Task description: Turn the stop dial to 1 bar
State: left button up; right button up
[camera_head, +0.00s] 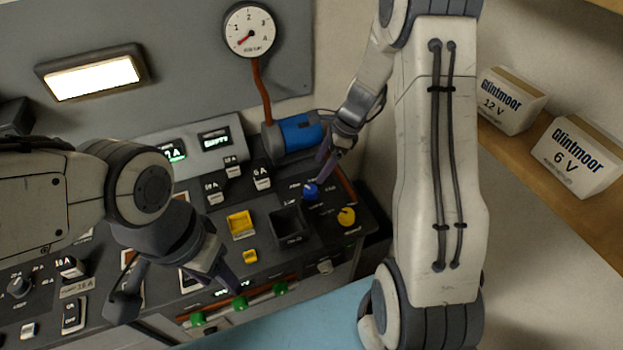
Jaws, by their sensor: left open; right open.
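A blue dial (311,190) and a yellow dial (346,216) sit at the right end of the dark control panel. Their labels are too small to read, so I cannot tell which is the stop dial. My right gripper (326,168) is open, just above and behind the blue dial; contact is unclear.
A blue cylinder unit (299,132) with a hose to the gauge stands behind the dials. A yellow square holder (241,224) and dark socket (289,226) lie left of them. Green knobs (239,303) line the front. White boxes (576,157) stand on the right shelf.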

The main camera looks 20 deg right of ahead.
aim_at(312, 189)
jog(key=shift+m, duration=0.7)
jog(key=x, duration=0.3)
jog(key=d+x, duration=0.1)
jog(key=x, duration=0.3)
jog(key=d+x, duration=0.1)
jog(key=x, duration=0.2)
jog(key=shift+w+a+f+p, duration=0.15)
jog(key=shift+w+f+p, duration=0.15)
jog(key=shift+f, duration=0.35)
grip_shut()
